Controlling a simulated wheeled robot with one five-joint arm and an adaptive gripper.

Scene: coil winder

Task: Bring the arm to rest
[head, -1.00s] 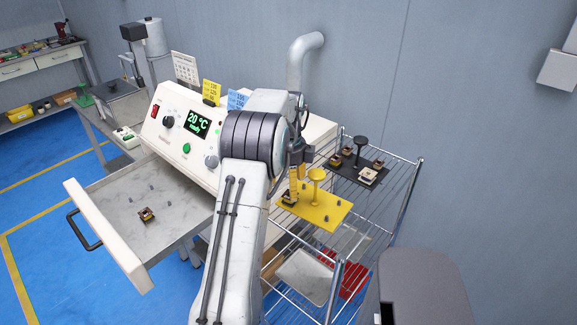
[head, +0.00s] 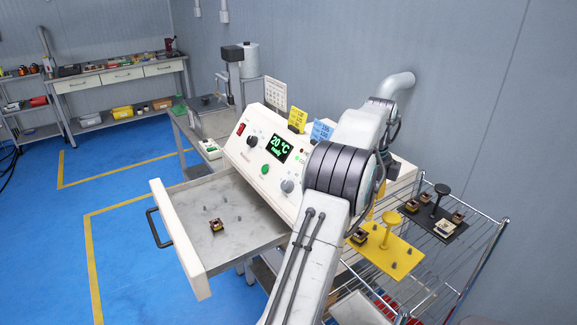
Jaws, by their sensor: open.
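My arm reaches up from the bottom of the head view and bends at a dark ribbed joint, in front of the white oven-like machine (head: 262,170). My gripper (head: 384,166) is at the far end, small and partly hidden behind the arm, above and behind the yellow plate (head: 385,252). Its fingers are hard to make out, and nothing held shows in it. The yellow plate bears a yellow knobbed post (head: 391,229) and a small dark coil (head: 359,237), and stands on the wire rack (head: 463,284).
The machine's drawer (head: 182,240) is pulled out at the left, with a small coil (head: 215,225) inside. A black plate (head: 436,221) with several coils lies on the rack. Blue floor (head: 120,215) is open at left.

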